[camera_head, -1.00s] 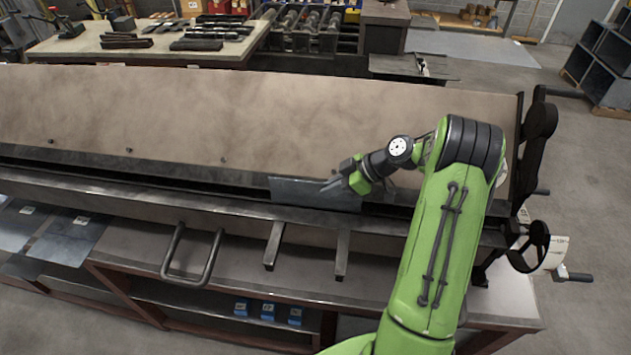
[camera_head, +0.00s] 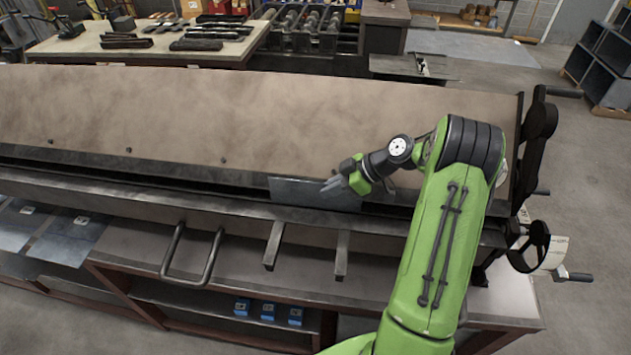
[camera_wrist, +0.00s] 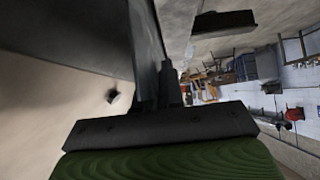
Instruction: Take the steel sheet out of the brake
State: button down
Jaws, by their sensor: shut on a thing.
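The steel sheet (camera_head: 302,192) is a small dark grey panel standing tilted in the long slot of the brake (camera_head: 200,110), right of its middle. Its lower edge is hidden behind the brake's front bar. My gripper (camera_head: 333,184) comes in from the right and is shut on the sheet near its right part. In the wrist view the fingers of my gripper (camera_wrist: 170,85) close on the sheet (camera_wrist: 146,45), which shows nearly edge-on beside the brake's brown face (camera_wrist: 60,110).
A U-shaped handle (camera_head: 190,275) and two flat bars (camera_head: 274,246) stick out at the brake's front. Flat sheets (camera_head: 68,236) lie at the lower left. A handwheel (camera_head: 529,247) is at the brake's right end. A workbench (camera_head: 150,45) with dark tools stands behind.

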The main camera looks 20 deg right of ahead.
jog(key=shift+r, duration=0.1)
dwell(0.4)
jog(key=shift+r, duration=0.35)
jog(key=s+a+b, duration=0.9)
jog(key=s+b, duration=0.2)
jog(key=s, duration=0.3)
jog(key=shift+s+a, duration=0.15)
jog(key=shift+a, duration=0.15)
